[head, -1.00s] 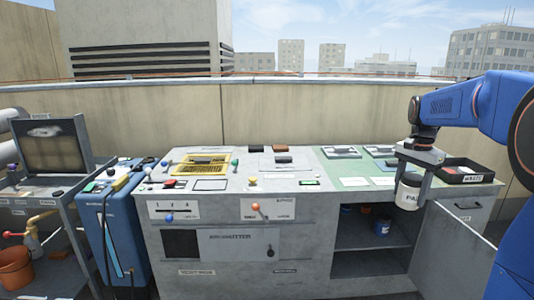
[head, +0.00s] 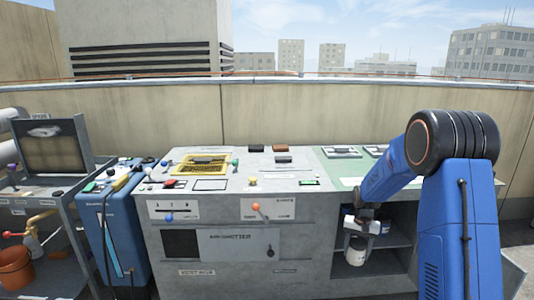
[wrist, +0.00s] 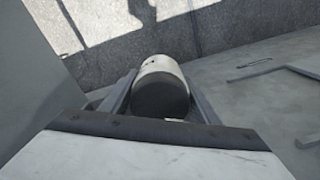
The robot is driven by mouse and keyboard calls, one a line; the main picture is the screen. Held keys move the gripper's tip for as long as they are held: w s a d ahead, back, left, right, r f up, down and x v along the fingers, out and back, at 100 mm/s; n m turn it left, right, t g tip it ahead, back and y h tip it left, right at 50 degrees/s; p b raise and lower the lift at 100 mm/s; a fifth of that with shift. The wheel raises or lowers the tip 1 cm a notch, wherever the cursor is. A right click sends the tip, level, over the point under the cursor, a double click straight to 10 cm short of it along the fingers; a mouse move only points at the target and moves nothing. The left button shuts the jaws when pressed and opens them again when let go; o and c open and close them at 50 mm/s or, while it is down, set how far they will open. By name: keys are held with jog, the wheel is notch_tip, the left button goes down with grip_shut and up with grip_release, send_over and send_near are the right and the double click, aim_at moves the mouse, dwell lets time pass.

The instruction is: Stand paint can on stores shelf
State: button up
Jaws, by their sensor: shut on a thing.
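The white paint can (head: 355,251) with a dark end is held in my gripper (head: 357,238), in front of the open cupboard at the right of the grey bench. In the wrist view the can (wrist: 162,88) sits between the two fingers of my gripper (wrist: 160,100), which are shut on it. The stores shelf (head: 398,243) is the middle board inside the cupboard. The can overlaps the shelf edge in the head view; I cannot tell whether it touches the board.
A blue container (head: 384,226) stands on the shelf behind, partly hidden by my arm. The cupboard's lower space (head: 365,269) looks clear. The bench front (head: 215,245) with switches and a lever lies to the left. My arm covers the cupboard's right side.

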jog(key=s+a+f+n, duration=0.1)
jog(key=a+f+n, duration=0.1)
jog(key=f, duration=0.8)
jog(key=s+a+f+n, duration=0.1)
jog(key=a+f+n, duration=0.1)
jog(key=a+f, duration=0.3)
jog(key=shift+s+f+n, duration=0.35)
jog(key=shift+f+n, duration=0.05)
jog(key=shift+f, duration=2)
